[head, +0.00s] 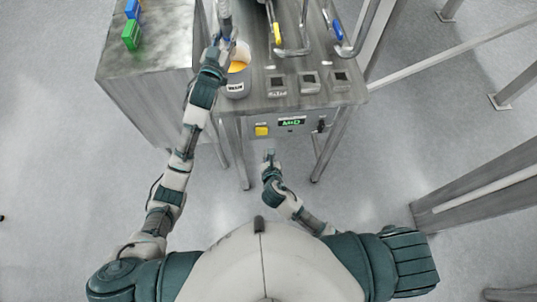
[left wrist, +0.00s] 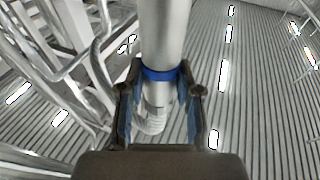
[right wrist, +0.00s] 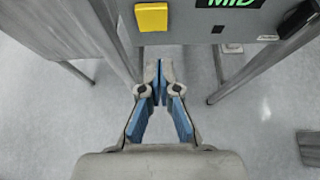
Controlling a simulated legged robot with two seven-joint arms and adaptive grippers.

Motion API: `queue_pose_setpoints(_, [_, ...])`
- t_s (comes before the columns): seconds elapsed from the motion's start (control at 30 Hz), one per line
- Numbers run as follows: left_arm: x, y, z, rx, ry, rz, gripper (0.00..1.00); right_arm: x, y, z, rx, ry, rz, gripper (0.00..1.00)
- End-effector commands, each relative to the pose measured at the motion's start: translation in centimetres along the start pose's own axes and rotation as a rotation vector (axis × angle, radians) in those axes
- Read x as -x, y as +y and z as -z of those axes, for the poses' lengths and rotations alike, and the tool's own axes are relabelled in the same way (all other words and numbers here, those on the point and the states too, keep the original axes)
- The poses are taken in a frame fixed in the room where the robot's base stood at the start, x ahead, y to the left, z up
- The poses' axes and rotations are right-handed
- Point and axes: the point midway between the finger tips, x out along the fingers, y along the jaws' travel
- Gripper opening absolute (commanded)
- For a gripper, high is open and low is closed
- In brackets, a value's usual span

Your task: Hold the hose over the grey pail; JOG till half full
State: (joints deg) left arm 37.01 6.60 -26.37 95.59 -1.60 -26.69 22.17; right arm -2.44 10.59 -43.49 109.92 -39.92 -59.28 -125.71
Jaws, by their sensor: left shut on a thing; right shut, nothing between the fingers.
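The grey pail (head: 238,86) stands at the left front of the machine's table and shows yellow-orange inside its rim; how full it is I cannot tell. My left gripper (head: 221,45) is above the pail's back left side, shut on the hose (head: 224,14). The hose is a pale tube with a blue band (left wrist: 160,74), between the fingers in the left wrist view. My right gripper (head: 270,155) is shut and empty, below and in front of the panel. The yellow button (right wrist: 151,17), probably JOG, is just beyond its fingertips (right wrist: 159,66), apart from them. A green display (head: 291,121) reads MID.
A black knob (head: 321,125) is on the panel's right. Green (head: 131,36) and blue blocks sit on the left bench.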

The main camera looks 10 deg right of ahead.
Motion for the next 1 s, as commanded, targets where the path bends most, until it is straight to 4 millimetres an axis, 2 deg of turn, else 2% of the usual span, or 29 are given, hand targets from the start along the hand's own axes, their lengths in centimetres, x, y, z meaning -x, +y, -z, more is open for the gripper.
queue_pose_setpoints(0.1, [-0.1, -0.1, 0.0, 0.0, 0.002, 0.0, 0.0, 1.2, 0.0, 0.0, 0.001, 0.001, -0.001, 0.0])
queue_pose_setpoints(0.27, [-0.1, 0.0, 0.1, 0.0, 0.003, 0.0, 0.0, 2.0, 0.0, 0.0, 0.001, 0.002, 0.0, 0.0])
queue_pose_setpoints(1.0, [0.0, 0.0, 0.2, 0.0, 0.003, 0.0, 0.0, 2.0, 0.1, 0.0, 0.001, 0.002, 0.0, 0.0])
